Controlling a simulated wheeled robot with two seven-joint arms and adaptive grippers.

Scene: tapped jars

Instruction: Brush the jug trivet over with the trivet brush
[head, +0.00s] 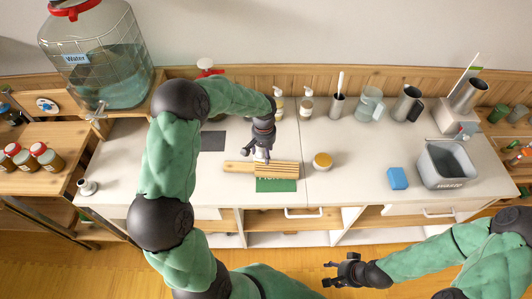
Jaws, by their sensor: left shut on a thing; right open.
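The jug trivet (285,170) looks like a pale wooden slatted board, lying near the front of the white counter, partly over a green mat (276,186). My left gripper (261,156) points down right at the trivet's left part and is shut on what looks like the trivet brush (236,166). A wooden handle-like piece sticks out to the left there. The brush head is hard to make out, and I cannot tell whether it touches the slats. My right gripper (333,273) is open and empty, low in front of the counter, over the floor.
A small jar (322,161) stands right of the trivet. A blue block (397,178) and a grey bin (446,166) stand further right. Pump bottles (306,104), jugs (369,104) and cups line the back. A water dispenser (98,55) stands at the back left.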

